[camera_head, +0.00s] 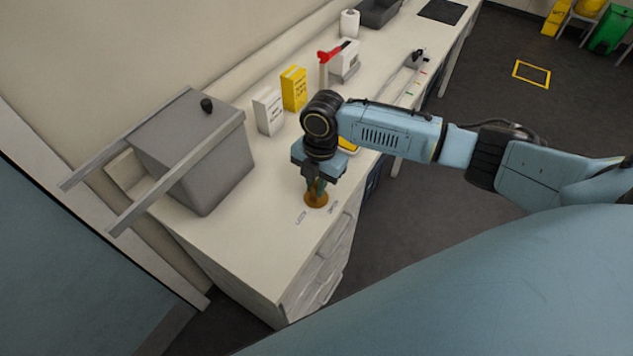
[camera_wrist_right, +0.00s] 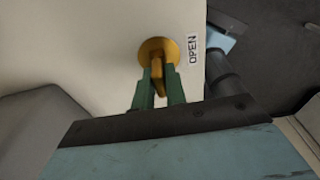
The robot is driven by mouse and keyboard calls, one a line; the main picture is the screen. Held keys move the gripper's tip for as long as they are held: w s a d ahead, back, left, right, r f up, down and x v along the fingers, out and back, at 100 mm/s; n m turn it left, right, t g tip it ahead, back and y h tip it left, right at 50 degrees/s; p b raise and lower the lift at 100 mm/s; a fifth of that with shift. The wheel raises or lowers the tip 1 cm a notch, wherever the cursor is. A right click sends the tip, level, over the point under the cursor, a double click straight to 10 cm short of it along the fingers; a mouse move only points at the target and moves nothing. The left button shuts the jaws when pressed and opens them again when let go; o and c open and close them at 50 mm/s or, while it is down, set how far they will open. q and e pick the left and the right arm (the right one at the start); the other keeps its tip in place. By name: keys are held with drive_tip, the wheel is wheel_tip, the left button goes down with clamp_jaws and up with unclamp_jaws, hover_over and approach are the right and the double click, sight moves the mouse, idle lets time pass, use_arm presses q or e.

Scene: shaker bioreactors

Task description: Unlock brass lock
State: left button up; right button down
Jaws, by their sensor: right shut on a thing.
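The brass lock (camera_head: 317,200) is a round golden-brown piece on the white counter top, near its front edge. In the right wrist view the brass lock (camera_wrist_right: 160,47) shows as a disc with an upright tab. My right gripper (camera_head: 316,186) points down over it. In the wrist view the green fingers of my right gripper (camera_wrist_right: 158,84) are shut on the lock's tab. Small labels flank the lock in the head view, too small to read. My left gripper is not in view.
A grey box (camera_head: 195,150) with long side rails stands left of the lock. White (camera_head: 268,111) and yellow (camera_head: 293,89) cartons stand behind my right arm. Drawers (camera_head: 322,268) are below the counter edge. Counter around the lock is clear.

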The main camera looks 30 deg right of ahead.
drive_tip(key=shift+s+f, duration=0.15)
drive_tip(key=shift+f, duration=0.15)
drive_tip(key=shift+s+m+p, duration=0.1)
drive_tip(key=shift+m+p, duration=1.7)
drive_tip(key=shift+p, duration=0.15)
drive_tip(key=shift+f+m+p, duration=0.1)
drive_tip(key=shift+m+p, duration=0.4)
